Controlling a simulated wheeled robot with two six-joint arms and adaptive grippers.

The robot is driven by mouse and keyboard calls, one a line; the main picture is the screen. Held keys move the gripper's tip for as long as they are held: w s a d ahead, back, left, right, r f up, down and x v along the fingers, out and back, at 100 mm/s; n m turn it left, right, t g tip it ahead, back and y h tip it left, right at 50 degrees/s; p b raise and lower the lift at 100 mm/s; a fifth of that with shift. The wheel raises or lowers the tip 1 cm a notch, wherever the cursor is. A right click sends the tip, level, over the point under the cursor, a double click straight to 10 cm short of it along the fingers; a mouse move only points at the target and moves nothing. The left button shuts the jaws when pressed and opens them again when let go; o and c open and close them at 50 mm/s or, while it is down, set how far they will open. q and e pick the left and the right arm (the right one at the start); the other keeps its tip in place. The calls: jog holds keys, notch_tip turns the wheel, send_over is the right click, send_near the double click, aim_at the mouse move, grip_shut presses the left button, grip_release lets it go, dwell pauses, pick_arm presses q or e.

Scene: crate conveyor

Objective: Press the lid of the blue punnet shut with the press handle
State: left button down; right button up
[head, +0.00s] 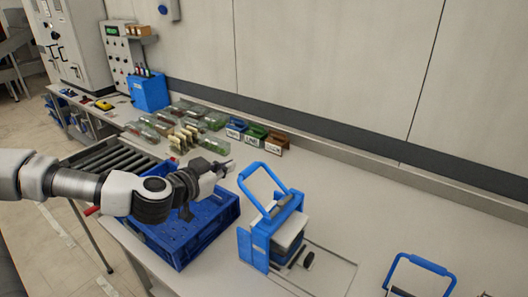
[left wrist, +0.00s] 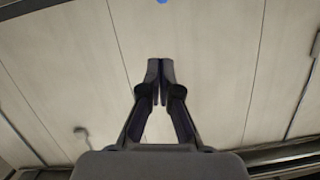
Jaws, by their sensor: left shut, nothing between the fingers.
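A press with a blue frame (head: 247,243) stands on the table in the head view, right of centre. Its blue press handle (head: 243,179) is a loop that stands raised and tilted above a pale plate (head: 290,230). Something dark blue shows under the plate, but I cannot tell whether it is the blue punnet, and its lid cannot be made out. My left gripper (head: 226,165) is shut and empty, left of the handle and apart from it, above a blue crate. In the left wrist view the closed fingers (left wrist: 160,68) point at the bare wall. My right gripper is not in view.
The blue crate (head: 226,215) sits under my left arm, beside a roller conveyor (head: 100,158). Several clear punnets (head: 215,120) and three labelled bins (head: 256,132) stand behind. Another blue handle (head: 428,264) is at the lower right.

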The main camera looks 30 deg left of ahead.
pick_arm(q)
jog(key=b, duration=0.2)
send_over(247, 172)
jog(key=s, duration=0.1)
jog(key=f, duration=0.3)
jog(key=w+f+p, duration=0.1)
jog(key=f, duration=0.1)
jog(key=shift+d, duration=0.1)
jog(key=shift+s+a+f, duration=0.2)
jog(key=shift+a+f, duration=0.05)
jog(key=shift+f, duration=0.1)
jog(key=shift+d, duration=0.1)
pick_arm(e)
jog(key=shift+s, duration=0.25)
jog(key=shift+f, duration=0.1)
pick_arm(q)
jog(key=shift+w+f, duration=0.1)
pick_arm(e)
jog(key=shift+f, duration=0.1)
